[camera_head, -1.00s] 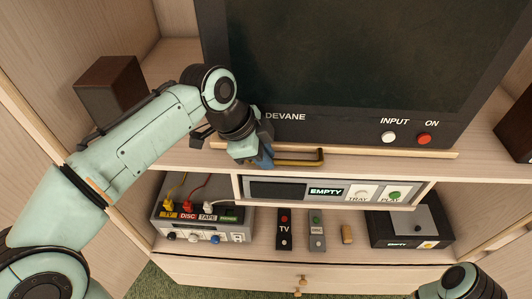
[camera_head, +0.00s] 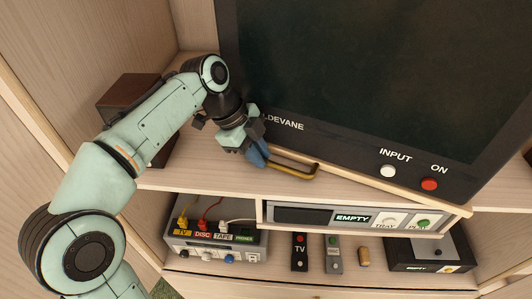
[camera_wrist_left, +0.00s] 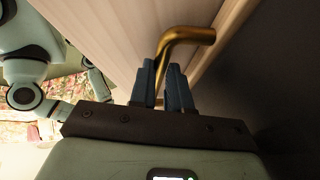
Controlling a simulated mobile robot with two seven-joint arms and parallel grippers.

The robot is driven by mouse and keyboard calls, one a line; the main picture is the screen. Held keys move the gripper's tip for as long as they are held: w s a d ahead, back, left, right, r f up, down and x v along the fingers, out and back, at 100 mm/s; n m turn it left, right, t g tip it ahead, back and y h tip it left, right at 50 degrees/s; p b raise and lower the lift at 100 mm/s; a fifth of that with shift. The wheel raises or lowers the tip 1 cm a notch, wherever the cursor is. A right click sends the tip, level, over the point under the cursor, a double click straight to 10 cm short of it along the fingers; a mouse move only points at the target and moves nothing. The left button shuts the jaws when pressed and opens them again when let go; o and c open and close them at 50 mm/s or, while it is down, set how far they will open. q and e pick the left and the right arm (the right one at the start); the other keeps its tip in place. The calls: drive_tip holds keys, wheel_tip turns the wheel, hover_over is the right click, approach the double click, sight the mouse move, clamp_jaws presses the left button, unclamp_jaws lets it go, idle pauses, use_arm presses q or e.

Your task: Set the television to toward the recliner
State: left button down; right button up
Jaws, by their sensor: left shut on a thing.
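The television (camera_head: 370,80) is a large dark set with a DEVANE label, an INPUT button and a red ON button. It stands on a wooden base board (camera_head: 400,189) on the cabinet's upper shelf, turned at an angle to the shelf. A brass handle (camera_head: 292,169) sticks out from the base's front edge. My left gripper (camera_head: 258,153) is shut on the left part of the handle. In the left wrist view the blue fingers (camera_wrist_left: 168,84) close around the brass bar (camera_wrist_left: 188,36). The recliner is not identifiable in these views. My right gripper is out of view.
A brown speaker box (camera_head: 128,90) stands left of the television, behind my left arm. Below are a switch box with cables (camera_head: 215,241), a disc player (camera_head: 345,217), two remotes (camera_head: 300,252) and a black box (camera_head: 430,254). Cabinet side panels bound both sides.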

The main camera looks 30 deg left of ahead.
use_arm(q)
drive_tip(key=shift+a+r, duration=0.1)
drive_tip(key=shift+a, duration=0.15)
drive_tip(key=c, duration=1.1)
unclamp_jaws()
drive_tip(key=shift+w+a, duration=0.1)
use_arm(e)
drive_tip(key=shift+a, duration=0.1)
use_arm(q)
drive_tip(key=shift+r, duration=0.25)
drive_tip(key=p+v, duration=0.3)
drive_tip(key=v, duration=0.9)
drive_tip(key=shift+a+r, duration=0.15)
drive_tip(key=shift+r, duration=0.2)
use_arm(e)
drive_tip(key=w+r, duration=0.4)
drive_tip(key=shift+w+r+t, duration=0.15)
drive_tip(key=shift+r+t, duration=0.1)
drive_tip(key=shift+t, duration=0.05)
